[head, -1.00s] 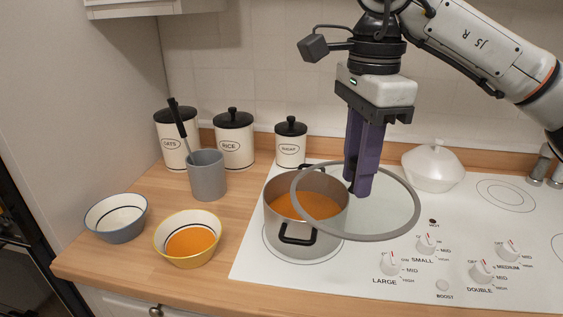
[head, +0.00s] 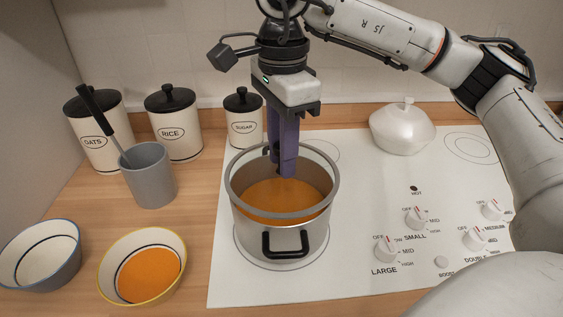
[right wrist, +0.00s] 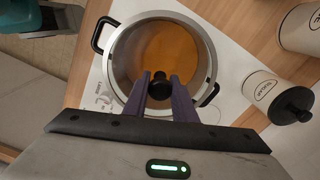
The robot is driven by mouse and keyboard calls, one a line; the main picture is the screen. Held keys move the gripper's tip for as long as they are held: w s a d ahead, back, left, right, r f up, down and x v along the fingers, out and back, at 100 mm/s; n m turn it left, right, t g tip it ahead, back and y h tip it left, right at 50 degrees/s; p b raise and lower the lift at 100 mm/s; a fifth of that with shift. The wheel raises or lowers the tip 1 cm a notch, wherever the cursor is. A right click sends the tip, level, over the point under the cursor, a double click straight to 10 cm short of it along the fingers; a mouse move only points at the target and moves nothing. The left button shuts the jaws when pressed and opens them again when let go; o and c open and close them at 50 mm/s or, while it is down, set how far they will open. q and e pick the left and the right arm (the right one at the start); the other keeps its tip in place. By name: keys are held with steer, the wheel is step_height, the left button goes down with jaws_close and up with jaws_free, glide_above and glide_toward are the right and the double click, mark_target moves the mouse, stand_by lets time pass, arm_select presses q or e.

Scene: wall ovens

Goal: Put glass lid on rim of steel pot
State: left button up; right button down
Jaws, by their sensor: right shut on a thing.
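The steel pot (head: 258,236) with black handles stands on the front-left burner and holds orange soup. The clear glass lid (head: 283,217), with a grey rim, lies level over the pot's mouth, roughly lined up with it. I cannot tell whether its rim touches the pot's rim or hangs just above it. My right gripper (head: 287,173) points straight down, shut on the lid's black knob, which shows between the fingertips in the right wrist view (right wrist: 158,84). The pot (right wrist: 121,62) is beneath it there. My left gripper is not in view.
Oats (head: 98,140), rice (head: 174,132) and sugar (head: 244,126) canisters stand behind on the left, with a grey utensil cup (head: 150,178). Two bowls, blue-rimmed (head: 40,262) and yellow-rimmed (head: 142,268), sit left of the hob. A white lidded pot (head: 402,128) stands at the back right.

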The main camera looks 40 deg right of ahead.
step_height(320, 180, down, 2)
steer(key=shift+f, duration=0.15)
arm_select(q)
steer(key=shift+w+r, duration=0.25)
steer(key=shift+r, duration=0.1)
arm_select(e)
steer(key=shift+f, duration=0.25)
steer(key=c, duration=1.5)
jaws_free()
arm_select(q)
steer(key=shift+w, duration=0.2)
arm_select(e)
steer(key=shift+o, duration=0.2)
steer(key=shift+r, duration=0.1)
